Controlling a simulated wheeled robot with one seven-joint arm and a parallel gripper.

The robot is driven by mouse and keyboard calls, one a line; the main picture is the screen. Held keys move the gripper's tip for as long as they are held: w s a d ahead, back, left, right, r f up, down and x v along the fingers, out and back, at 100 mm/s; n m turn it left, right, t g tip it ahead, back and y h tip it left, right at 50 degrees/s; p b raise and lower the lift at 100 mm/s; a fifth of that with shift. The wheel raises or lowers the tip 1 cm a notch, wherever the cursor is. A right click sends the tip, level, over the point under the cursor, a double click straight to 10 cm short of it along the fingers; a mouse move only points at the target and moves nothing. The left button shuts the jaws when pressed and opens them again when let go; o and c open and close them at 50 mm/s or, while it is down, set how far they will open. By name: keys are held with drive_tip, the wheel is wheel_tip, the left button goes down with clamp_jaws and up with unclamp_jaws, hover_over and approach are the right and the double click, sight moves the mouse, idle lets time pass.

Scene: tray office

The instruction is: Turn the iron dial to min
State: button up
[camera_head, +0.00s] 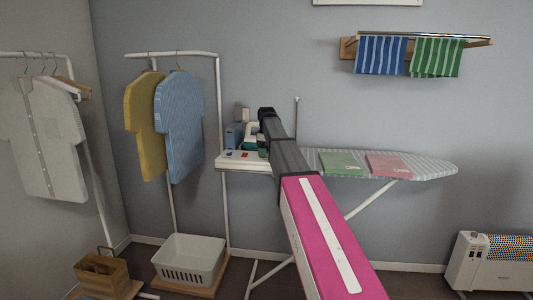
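The iron (250,134), white and teal, stands at the left end of the ironing board (435,168). It is small in view and partly hidden behind my arm. I cannot make out its dial or the dial's setting. My arm reaches from the bottom right to the iron area, and its dark far end (267,114) is beside the iron at the right. My gripper's fingers cannot be made out, and whether they touch the iron cannot be told.
A white rest (229,161) with coloured marks and a blue box (233,136) are near the iron. Green (340,163) and pink (388,166) folded cloths lie on the board. Clothes racks and a white basket (188,260) stand left; a heater (490,262) stands right.

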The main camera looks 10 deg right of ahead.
wheel_tip(320, 180, up, 11)
idle(0.8)
drive_tip(key=shift+s+f, duration=0.1)
